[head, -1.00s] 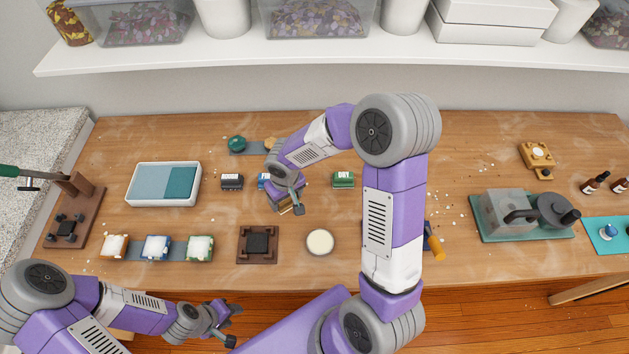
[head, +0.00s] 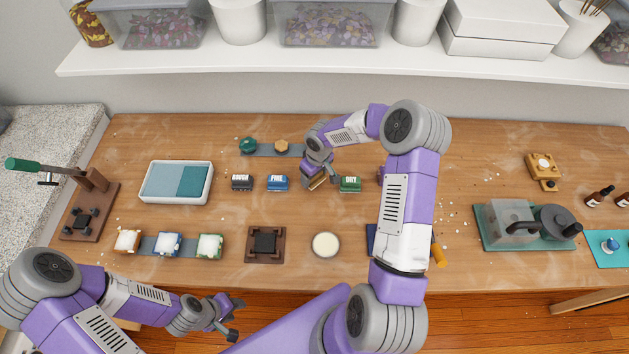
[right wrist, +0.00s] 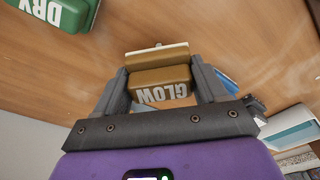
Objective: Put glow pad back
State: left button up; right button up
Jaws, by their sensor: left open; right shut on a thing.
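The glow pad (right wrist: 163,86) is a tan-brown block with white GLOW lettering, gripped between the two fingers of my right gripper (right wrist: 160,84). In the head view my right gripper (head: 320,184) holds the pad (head: 317,183) at the gap in the pad row, between the blue pad (head: 277,184) and the green DRY pad (head: 350,185). The DRY pad also shows at the upper left of the right wrist view (right wrist: 55,12). I cannot tell whether the glow pad touches the table. My left gripper (head: 230,316) is open and empty, in front of the table's front edge.
A dark pad (head: 242,183) stands left of the blue one. Behind the row lies a grey strip (head: 265,151) with a green and a tan knob.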

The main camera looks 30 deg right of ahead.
aim_at(315, 181)
notch_tip(315, 181, down, 4)
jog(key=shift+r, duration=0.25)
jog(key=shift+f+b, duration=0.1)
jog(key=shift+b, duration=0.25)
jog(key=o, duration=1.3)
jog(key=shift+c, duration=0.2)
